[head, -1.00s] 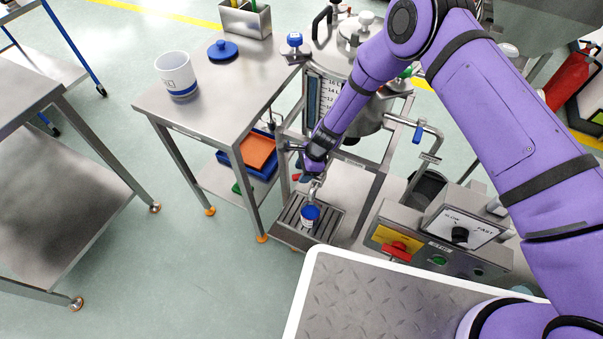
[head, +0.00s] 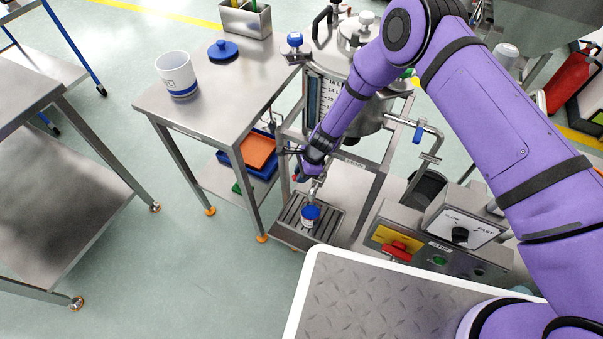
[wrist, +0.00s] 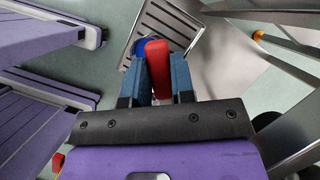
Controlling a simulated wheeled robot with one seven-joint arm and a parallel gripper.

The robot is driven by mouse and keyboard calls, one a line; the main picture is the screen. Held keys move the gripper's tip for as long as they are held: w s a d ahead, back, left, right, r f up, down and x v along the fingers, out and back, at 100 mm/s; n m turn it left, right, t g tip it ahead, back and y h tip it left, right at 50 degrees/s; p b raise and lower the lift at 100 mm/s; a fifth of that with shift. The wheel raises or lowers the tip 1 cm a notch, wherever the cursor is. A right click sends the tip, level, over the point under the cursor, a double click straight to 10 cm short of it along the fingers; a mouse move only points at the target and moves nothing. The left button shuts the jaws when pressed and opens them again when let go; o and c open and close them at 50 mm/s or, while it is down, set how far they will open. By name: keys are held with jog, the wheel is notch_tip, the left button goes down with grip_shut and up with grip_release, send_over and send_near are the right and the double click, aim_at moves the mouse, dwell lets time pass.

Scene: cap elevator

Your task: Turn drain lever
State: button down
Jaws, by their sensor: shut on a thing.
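The red drain lever (wrist: 158,66) is between the fingers of my gripper (wrist: 156,75) in the wrist view. My gripper is shut on it. In the head view my gripper (head: 306,165) is low at the front of the steel tank (head: 365,122), above the slotted drip tray (head: 288,221). There the lever is mostly hidden by my gripper. A metal spout (head: 315,192) hangs just below it. A small blue-topped container (head: 310,214) stands on the tray under the spout, and its blue top (wrist: 137,47) shows beside the lever in the wrist view.
A steel table (head: 205,110) at left holds a white cup (head: 176,72) and a blue lid (head: 223,50). Blue and orange trays (head: 258,152) are on its lower shelf. Frame legs flank my gripper.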

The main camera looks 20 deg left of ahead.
aim_at(312, 190)
jog(key=shift+s+d+n+g+h, duration=0.45)
jog(key=shift+d+n, duration=0.3)
jog(key=shift+n, duration=1)
jog(key=shift+s+d+n+g+h, duration=0.35)
jog(key=shift+s+d+n+h, duration=0.35)
jog(key=shift+n, duration=1)
jog(key=shift+s+d+n+g+h, duration=0.4)
jog(key=shift+d+n, duration=0.4)
jog(key=shift+n, duration=0.95)
jog(key=c, duration=1)
grip_release()
jog(key=shift+o, duration=0.2)
jog(key=shift+r, duration=0.1)
